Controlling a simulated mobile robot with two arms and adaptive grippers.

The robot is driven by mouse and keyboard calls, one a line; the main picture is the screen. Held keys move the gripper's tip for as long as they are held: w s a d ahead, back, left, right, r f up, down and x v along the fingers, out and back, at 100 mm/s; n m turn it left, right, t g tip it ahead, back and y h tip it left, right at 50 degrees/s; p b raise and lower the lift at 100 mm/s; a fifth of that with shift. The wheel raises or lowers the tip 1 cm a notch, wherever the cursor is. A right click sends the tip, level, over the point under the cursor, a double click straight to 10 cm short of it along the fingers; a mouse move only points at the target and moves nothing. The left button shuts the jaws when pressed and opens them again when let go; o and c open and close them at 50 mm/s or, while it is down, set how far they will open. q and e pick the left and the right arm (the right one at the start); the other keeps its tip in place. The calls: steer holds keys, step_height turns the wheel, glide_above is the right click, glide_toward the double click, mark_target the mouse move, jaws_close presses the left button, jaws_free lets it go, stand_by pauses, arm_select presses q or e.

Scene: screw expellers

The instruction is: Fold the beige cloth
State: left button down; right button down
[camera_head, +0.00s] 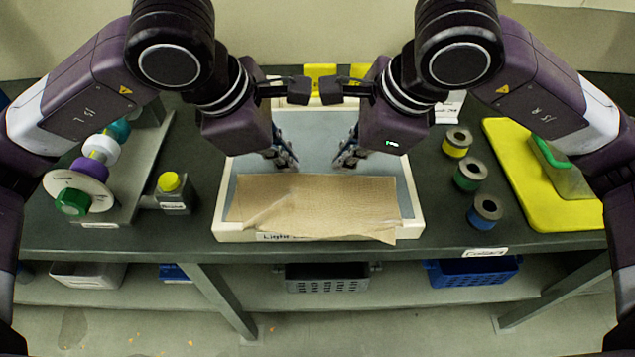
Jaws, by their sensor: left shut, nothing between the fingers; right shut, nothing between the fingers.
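The beige cloth (335,205) lies over the front part of a white-rimmed tray (411,190) with a grey-blue floor. Its front edge reaches the tray's front rim and partly covers the label there. A lighter flap or crease shows at its front left. My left gripper (286,163) is shut and empty, above the tray just behind the cloth's left part. My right gripper (347,162) is shut and empty, just behind the cloth's right part. Whether the fingertips touch the cloth is hard to tell.
On the right are several spools (468,172) and a yellow board (520,180) with a green-lidded container (562,168). Bins sit on the shelf below.

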mark_target(296, 182)
arm_select(q)
steer(key=shift+w+d+f, duration=0.1)
steer(key=shift+d+f, duration=0.05)
steer(key=shift+f, duration=0.1)
arm_select(e)
steer(key=shift+w+a+f, duration=0.1)
steer(key=shift+a+f, duration=0.05)
steer(key=shift+f, duration=0.1)
arm_select(q)
steer(key=shift+r, duration=0.1)
arm_select(e)
steer(key=shift+r, duration=0.1)
